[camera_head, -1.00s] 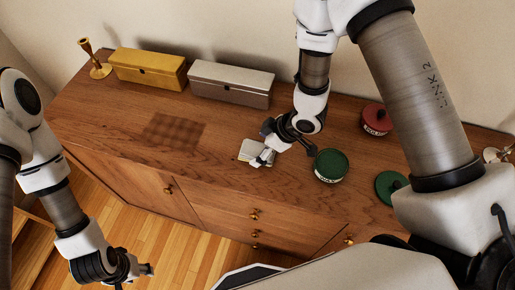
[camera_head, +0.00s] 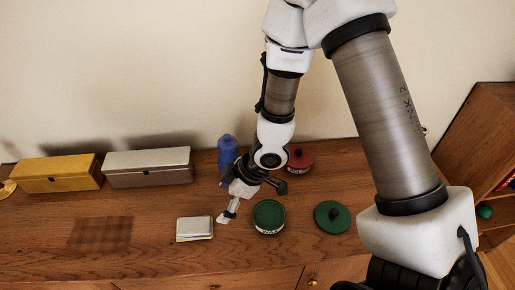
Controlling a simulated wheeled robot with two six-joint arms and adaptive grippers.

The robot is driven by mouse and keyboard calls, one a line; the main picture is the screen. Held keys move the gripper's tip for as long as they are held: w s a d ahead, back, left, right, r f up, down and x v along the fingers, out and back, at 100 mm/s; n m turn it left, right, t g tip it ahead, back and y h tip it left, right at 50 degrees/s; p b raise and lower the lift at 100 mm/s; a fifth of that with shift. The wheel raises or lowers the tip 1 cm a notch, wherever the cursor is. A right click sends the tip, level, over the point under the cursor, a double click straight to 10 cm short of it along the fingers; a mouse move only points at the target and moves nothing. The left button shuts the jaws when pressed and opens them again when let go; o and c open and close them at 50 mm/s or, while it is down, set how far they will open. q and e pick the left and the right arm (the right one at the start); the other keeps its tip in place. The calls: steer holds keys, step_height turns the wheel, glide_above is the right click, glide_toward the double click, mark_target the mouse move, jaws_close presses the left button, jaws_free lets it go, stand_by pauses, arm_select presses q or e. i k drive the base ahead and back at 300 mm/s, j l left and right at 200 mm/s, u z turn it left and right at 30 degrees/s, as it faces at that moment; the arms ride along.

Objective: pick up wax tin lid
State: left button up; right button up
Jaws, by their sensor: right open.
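A round dark green lid with a black knob (camera_head: 332,217) lies flat on the wooden cabinet top, right of centre. To its left is a round green tin (camera_head: 268,217) with a pale label too small to read. A red tin with a dark knob on top (camera_head: 300,158) stands behind them. I cannot tell from the labels which one is the wax tin. My right gripper (camera_head: 229,212) is open and empty, left of the green tin and apart from the green lid. My left gripper is out of view.
A small silver-topped box (camera_head: 194,229) lies just left of my right gripper. A blue bottle (camera_head: 228,152), a grey box (camera_head: 148,168) and a yellow box (camera_head: 58,174) stand towards the wall. A checked cloth (camera_head: 100,232) lies at left. A wooden shelf (camera_head: 470,140) stands at right.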

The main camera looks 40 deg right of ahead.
mark_target(332, 217)
steer(key=z, duration=1.2)
